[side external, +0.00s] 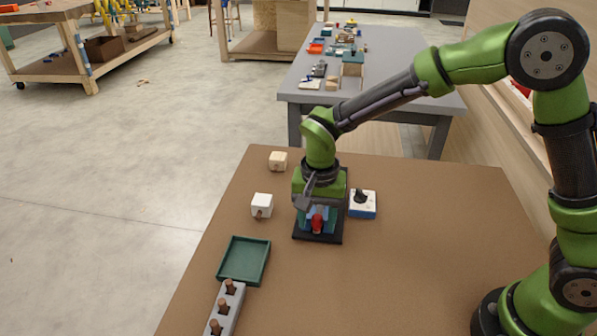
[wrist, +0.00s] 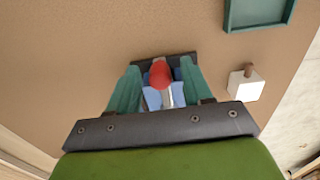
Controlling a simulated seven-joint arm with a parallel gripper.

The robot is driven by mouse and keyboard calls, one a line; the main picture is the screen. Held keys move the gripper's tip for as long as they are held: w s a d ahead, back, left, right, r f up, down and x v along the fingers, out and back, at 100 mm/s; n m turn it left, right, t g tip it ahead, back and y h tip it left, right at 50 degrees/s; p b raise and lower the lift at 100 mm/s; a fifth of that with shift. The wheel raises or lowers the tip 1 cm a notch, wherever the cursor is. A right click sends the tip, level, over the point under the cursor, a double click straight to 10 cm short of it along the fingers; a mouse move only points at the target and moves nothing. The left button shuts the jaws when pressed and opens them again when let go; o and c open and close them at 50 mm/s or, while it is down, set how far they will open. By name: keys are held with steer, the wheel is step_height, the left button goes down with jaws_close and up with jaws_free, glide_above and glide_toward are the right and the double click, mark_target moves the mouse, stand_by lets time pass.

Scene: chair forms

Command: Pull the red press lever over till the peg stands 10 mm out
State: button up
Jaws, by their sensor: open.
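The red press lever's rounded knob (side external: 318,224) stands at the front of the press, over its black base (side external: 318,239). In the wrist view my gripper (wrist: 165,93) shows a dark crossbar below the knob. A white block (side external: 262,203) with a brown peg stub stands left of the press. Any peg inside the press is hidden.
A green tray (side external: 244,260) lies at front left, beyond a grey rack (side external: 226,310) holding brown pegs. A wooden block (side external: 278,161) stands behind the white one. A blue-and-white box with a black knob (side external: 362,204) is just right of the press. The brown tabletop at front right is clear.

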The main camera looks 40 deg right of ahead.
steer(key=shift+f, duration=0.1)
jaws_close()
